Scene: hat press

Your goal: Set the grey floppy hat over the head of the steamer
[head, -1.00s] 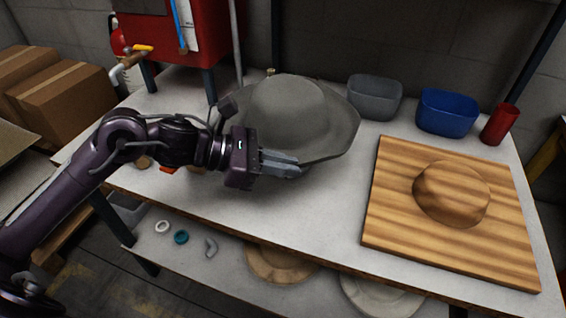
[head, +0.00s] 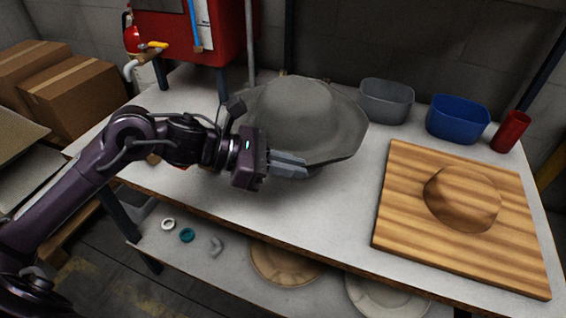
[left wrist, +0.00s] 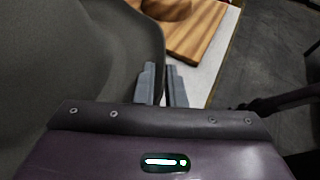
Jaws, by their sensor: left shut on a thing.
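The grey floppy hat (head: 292,108) is above the left-middle part of the table in the head view, crown up and brim spread wide. My left gripper (head: 303,167) is shut on the near edge of its brim. In the left wrist view the hat (left wrist: 75,60) fills the left side, and the gripper's fingers (left wrist: 162,85) are close together at the brim's edge. The steamer's head cannot be made out; the hat and my arm cover that area. My right gripper is not in view.
A wooden board (head: 400,220) with a wooden hat-shaped block (head: 463,197) lies at the right. A grey bin (head: 386,100), a blue bin (head: 457,118) and a red cup (head: 511,131) stand along the back. Bare table lies between hat and board.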

